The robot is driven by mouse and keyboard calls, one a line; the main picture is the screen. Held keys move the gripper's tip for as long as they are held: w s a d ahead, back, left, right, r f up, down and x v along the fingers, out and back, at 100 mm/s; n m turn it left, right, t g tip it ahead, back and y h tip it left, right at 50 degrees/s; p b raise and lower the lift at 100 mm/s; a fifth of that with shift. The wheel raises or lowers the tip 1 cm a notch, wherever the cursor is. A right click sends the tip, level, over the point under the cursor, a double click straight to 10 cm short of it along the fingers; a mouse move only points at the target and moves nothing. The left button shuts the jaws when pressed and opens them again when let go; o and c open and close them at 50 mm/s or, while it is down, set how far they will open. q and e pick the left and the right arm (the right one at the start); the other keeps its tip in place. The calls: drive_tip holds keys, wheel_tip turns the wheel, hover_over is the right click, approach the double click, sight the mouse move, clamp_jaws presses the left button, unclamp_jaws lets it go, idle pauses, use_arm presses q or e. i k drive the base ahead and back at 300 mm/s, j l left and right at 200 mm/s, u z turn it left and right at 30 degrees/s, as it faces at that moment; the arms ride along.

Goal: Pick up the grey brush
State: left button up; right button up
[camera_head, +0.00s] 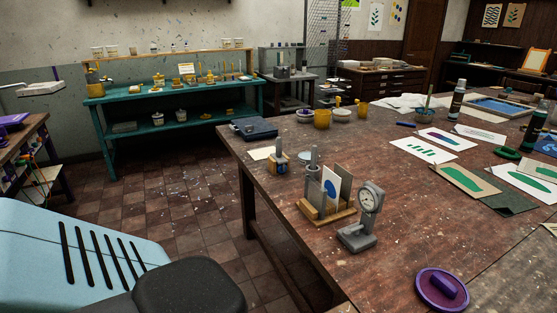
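I cannot make out a grey brush for certain. A small upright grey handled object (314,157) stands on the wooden table, partly hidden behind a wooden card holder (327,212) with cards in it. A thin-handled tool (428,97) leans in a cup (425,115) farther back on the same table; its colour is hard to tell. Neither of my grippers is in view.
The large wooden table (290,205) fills the right side. A teal bench (180,134) stands behind open tiled floor (180,200).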

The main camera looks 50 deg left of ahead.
sight(314, 150)
drive_tip(key=j+u, duration=0.5)
drive_tip(key=i+j+u, duration=0.1)
drive_tip(key=j+u, duration=0.4)
drive_tip(key=z, duration=2.4)
drive_tip(key=u, duration=2.4)
